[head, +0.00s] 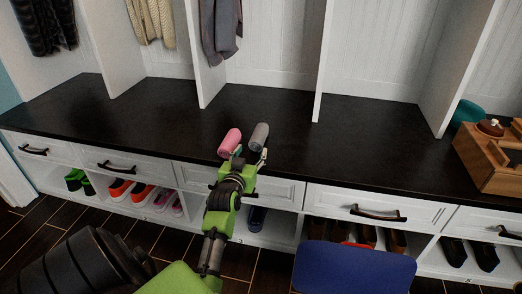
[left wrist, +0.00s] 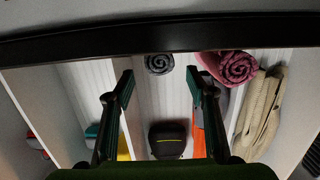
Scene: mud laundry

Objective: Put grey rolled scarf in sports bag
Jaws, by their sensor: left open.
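The grey rolled scarf (head: 259,137) lies on the dark bench top, to the right of a pink roll (head: 230,142). My left gripper (head: 250,155) is open and empty at the bench's front edge, just in front of the rolls. In the left wrist view, which is upside down, the grey scarf's spiral end (left wrist: 159,63) shows between the fingers (left wrist: 160,82), beyond their tips. The pink roll (left wrist: 238,66) shows beside one finger. I cannot clearly identify a sports bag. A black item with a yellow stripe (left wrist: 168,140) shows beyond the fingers. My right gripper is out of view.
White dividers (head: 319,70) split the space above the bench (head: 370,140). Hanging clothes (head: 220,30) show at the left. A wooden crate (head: 490,160) stands at the right. A blue flat-topped object (head: 355,268) is in front. The bench middle is clear.

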